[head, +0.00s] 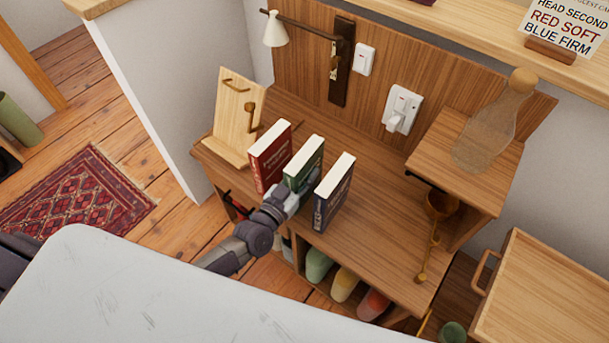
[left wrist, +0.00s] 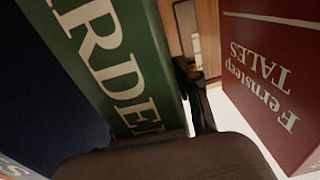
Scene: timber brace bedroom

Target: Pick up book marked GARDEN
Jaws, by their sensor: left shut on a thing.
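The green book (head: 304,163) stands upright on the wooden desk in the head view, between a red book and a dark blue one. In the left wrist view its green cover (left wrist: 122,75) fills the middle, with large pale letters ending in "RDEN"; the rest of the word is cut off. My left gripper (head: 293,198) is at the near side of the green book and shut on it. The gripper hides the book's lower front. Whether the book is clear of the desk cannot be told. My right gripper is not in view.
The red book (head: 269,158), reading "Fernsteep TALES" in the wrist view, stands close left. The dark blue book (head: 334,193) stands close right. A wooden stand (head: 235,118) is at the left end. A bottle (head: 494,123) stands on a raised shelf (head: 449,185).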

